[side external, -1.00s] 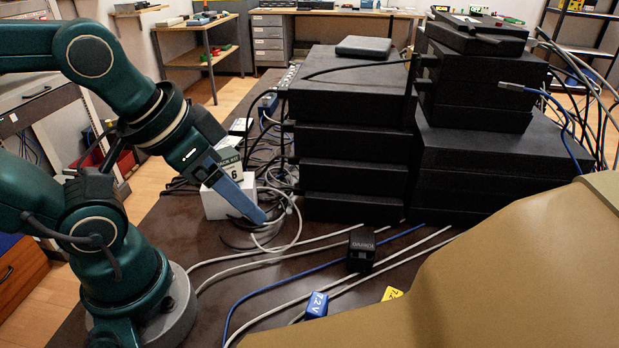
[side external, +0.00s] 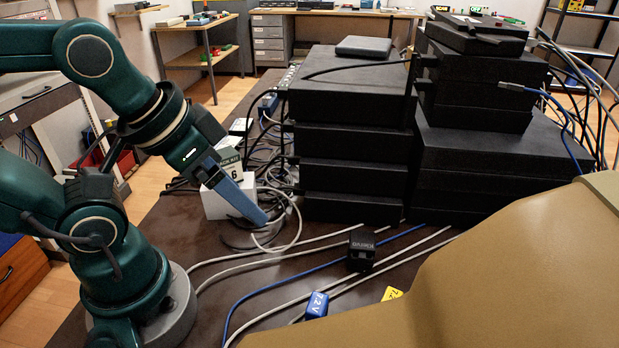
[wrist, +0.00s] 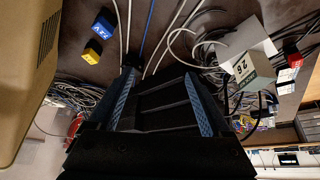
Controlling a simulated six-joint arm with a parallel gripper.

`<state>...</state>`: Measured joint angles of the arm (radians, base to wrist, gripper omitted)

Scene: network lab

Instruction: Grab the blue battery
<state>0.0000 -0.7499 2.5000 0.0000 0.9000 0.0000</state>
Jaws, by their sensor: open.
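The blue battery (side external: 317,304), marked "7.2V", lies on the dark table in the lower middle of the side view. In the wrist view the blue battery (wrist: 103,24) is at the upper left, beyond the fingers. My gripper (side external: 262,221) points down and to the right, left of and farther back than the battery, and is clearly apart from it. In the wrist view my gripper (wrist: 161,76) is open, with its two blue fingers spread and no object seen held between them.
A yellow block (side external: 391,293) lies right of the battery and a black block (side external: 361,250) behind it. Grey and blue cables cross the table. Black equipment stacks (side external: 350,140) stand behind. A large tan shape (side external: 480,290) covers the lower right. A white box (side external: 212,205) is beside my gripper.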

